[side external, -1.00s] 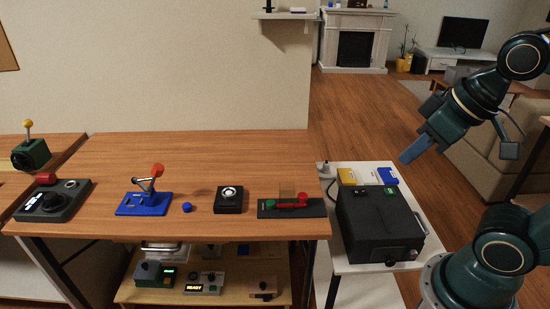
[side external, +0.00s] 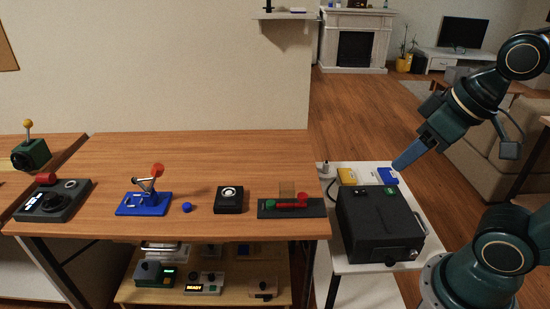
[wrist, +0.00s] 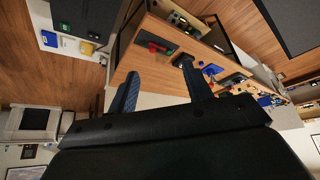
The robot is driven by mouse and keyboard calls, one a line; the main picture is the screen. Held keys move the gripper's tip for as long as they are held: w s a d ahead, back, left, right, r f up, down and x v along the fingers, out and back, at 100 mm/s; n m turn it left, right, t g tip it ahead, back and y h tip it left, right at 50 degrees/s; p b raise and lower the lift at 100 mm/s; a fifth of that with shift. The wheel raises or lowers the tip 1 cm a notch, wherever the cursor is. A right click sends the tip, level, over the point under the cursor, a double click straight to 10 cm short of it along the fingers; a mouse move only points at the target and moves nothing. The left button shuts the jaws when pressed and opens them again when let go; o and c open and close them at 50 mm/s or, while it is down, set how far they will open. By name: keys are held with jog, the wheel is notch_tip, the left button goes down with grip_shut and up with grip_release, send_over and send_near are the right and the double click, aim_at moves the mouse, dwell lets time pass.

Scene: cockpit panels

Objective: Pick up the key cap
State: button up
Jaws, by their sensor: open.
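I cannot tell for certain which piece is the key cap. A small round blue piece (side external: 187,207) lies loose on the wooden table, between the blue lever base and a black box with a round dial. My gripper (side external: 398,166) is far to its right, in the air above and behind the black case on the white side table. In the wrist view its two fingers (wrist: 159,88) are spread apart with nothing between them.
On the wooden table (side external: 230,165) stand the blue lever base (side external: 143,204), the black dial box (side external: 229,200) and a dark plate with a red handle (side external: 292,205). The black case (side external: 378,226) and a yellow box (side external: 348,176) are on the white side table. The table's back is clear.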

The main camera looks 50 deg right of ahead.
jog(key=w+r+n+g, duration=0.1)
jog(key=w+n, duration=0.2)
jog(key=w, duration=0.6)
jog(key=n+g, duration=0.5)
jog(key=n, duration=0.4)
send_over(270, 202)
notch_tip(270, 202, down, 18)
jog(key=shift+r, duration=0.2)
jog(key=shift+d, duration=0.1)
jog(key=shift+f, duration=4.25)
jog(key=shift+f, duration=0.15)
jog(key=shift+s+f, duration=0.1)
jog(key=shift+f, duration=2.35)
